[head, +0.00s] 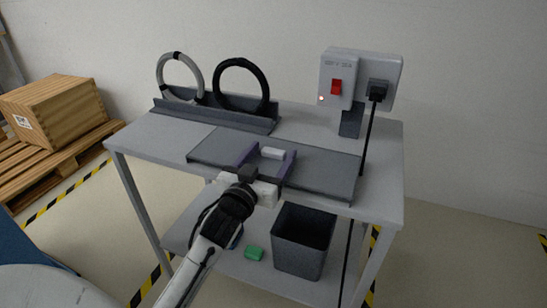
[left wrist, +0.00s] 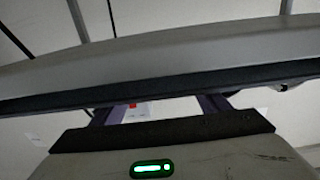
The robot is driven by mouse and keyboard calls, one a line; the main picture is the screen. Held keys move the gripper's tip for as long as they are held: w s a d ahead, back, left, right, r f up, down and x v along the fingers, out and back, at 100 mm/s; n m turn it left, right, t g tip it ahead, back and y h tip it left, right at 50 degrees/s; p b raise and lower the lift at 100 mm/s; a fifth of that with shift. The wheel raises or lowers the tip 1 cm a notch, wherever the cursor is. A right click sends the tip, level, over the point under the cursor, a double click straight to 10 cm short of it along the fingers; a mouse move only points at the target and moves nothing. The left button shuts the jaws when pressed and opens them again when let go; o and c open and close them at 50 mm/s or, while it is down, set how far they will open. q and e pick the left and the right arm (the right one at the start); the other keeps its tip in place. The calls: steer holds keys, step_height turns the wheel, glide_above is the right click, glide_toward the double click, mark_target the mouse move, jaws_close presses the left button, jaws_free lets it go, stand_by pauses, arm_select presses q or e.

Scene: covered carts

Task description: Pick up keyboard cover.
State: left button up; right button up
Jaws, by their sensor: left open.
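The keyboard cover (head: 325,172) is a flat dark grey panel lying on the cart top in the head view. A small white block, apparently its handle (head: 272,153), stands on it. My left gripper (head: 270,154) reaches over the front edge of the cover. Its two purple fingers are open, one on each side of the white handle; whether they touch it I cannot tell. In the left wrist view the fingers (left wrist: 160,108) are apart, and a broad grey and dark band (left wrist: 160,65) hides their tips. My right gripper is not in view.
The grey cart (head: 385,190) has a rack with a white ring (head: 160,75) and a black ring (head: 264,85) at the back. A box with a red switch (head: 336,87) and a plugged cable stands back right. A dark bin (head: 302,245) and green block (head: 253,253) are on the lower shelf.

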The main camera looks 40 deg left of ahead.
arm_select(q)
steer(key=shift+x, duration=0.95)
steer(key=shift+c, duration=0.5)
steer(key=c, duration=1.1)
steer(key=shift+r, duration=0.15)
